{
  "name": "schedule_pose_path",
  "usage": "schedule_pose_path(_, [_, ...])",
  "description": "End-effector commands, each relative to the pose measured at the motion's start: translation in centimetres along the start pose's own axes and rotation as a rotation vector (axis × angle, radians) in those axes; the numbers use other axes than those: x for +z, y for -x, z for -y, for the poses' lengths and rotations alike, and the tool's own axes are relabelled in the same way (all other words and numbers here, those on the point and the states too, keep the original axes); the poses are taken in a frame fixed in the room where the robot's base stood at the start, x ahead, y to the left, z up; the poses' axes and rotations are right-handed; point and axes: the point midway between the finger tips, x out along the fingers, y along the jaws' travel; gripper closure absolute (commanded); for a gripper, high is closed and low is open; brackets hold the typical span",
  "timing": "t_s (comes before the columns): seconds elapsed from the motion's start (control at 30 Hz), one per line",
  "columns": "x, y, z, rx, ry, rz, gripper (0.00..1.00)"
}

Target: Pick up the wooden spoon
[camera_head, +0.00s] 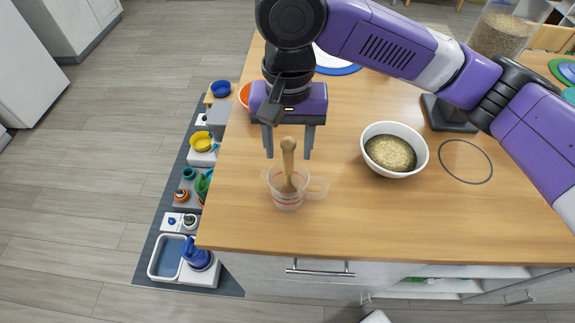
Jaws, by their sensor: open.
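The wooden spoon (288,160) stands nearly upright, its lower end inside a clear measuring cup (286,199) with red markings and a handle to the right. The cup is on the wooden counter (355,220) near its front left corner. My gripper (288,155) points down at the spoon's top. Its two dark fingers are apart, one to the left and one to the right of the spoon's upper end in the picture. Whether they are level with the handle in depth cannot be told. The gripper holds nothing.
A white bowl of grain (394,149) stands right of the cup. A black stand (448,114) and a clear container of kibble (500,35) are farther back right. An orange bowl (244,95) is behind my gripper. The counter's front middle is clear.

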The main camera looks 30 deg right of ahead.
Motion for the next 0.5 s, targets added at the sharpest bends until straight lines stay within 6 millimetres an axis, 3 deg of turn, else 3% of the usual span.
schedule_pose_path(0.5, [-0.8, -6.0, 0.0, -0.001, 0.000, 0.001, 0.50])
